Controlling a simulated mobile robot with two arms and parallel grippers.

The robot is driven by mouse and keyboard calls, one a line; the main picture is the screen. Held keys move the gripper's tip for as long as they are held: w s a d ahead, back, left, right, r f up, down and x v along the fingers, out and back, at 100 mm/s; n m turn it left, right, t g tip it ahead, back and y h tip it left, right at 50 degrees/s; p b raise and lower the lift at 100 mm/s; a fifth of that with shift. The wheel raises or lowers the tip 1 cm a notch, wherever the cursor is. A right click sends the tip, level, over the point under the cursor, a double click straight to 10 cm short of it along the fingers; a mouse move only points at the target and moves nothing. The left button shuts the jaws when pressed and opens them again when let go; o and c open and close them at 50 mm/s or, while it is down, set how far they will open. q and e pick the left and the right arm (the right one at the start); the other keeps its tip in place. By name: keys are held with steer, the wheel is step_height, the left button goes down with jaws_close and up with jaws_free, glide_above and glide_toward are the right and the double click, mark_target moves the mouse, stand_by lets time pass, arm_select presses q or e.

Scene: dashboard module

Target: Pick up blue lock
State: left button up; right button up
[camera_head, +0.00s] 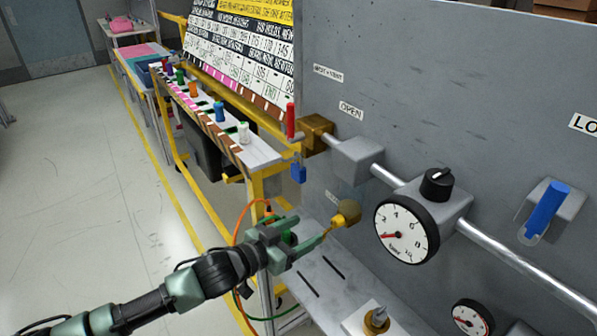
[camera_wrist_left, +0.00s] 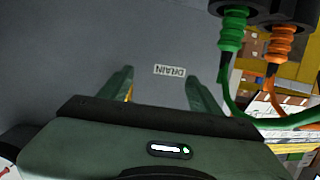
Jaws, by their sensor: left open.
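The blue lock (camera_head: 298,173) hangs below the red handle (camera_head: 291,121) at the left edge of the grey panel, in the head view. My left gripper (camera_head: 312,228) is below the lock and apart from it, near a yellow knob (camera_head: 347,213) on the panel. Its two fingers are spread with nothing seen between them. The lock cannot be made out in the wrist view. My right gripper is not in view.
A silver pipe (camera_head: 520,262), a round gauge (camera_head: 407,230) and a blue valve handle (camera_head: 545,211) stick out of the panel on the right. A rack shelf (camera_head: 252,152) with several coloured items stands at left. Green and orange hoses (camera_wrist_left: 230,70) run beside the wrist.

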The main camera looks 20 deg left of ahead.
mark_target(296, 166)
arm_select(q)
steer(key=w+a+r+m+h, duration=0.25)
steer(key=w+a+r, duration=0.25)
steer(key=a+r, duration=0.45)
steer(key=shift+n+t+h, duration=0.4)
steer(key=shift+n+h, duration=0.05)
steer(key=x, duration=0.2)
steer(key=p+x, duration=0.1)
steer(key=x, duration=0.2)
steer(key=r+p+x, duration=0.1)
steer(key=x, duration=0.1)
steer(key=shift+d+r, duration=0.1)
steer(key=shift+d, duration=0.15)
steer(key=shift+w+d, duration=0.35)
steer(key=shift+w, duration=0.1)
jaws_close()
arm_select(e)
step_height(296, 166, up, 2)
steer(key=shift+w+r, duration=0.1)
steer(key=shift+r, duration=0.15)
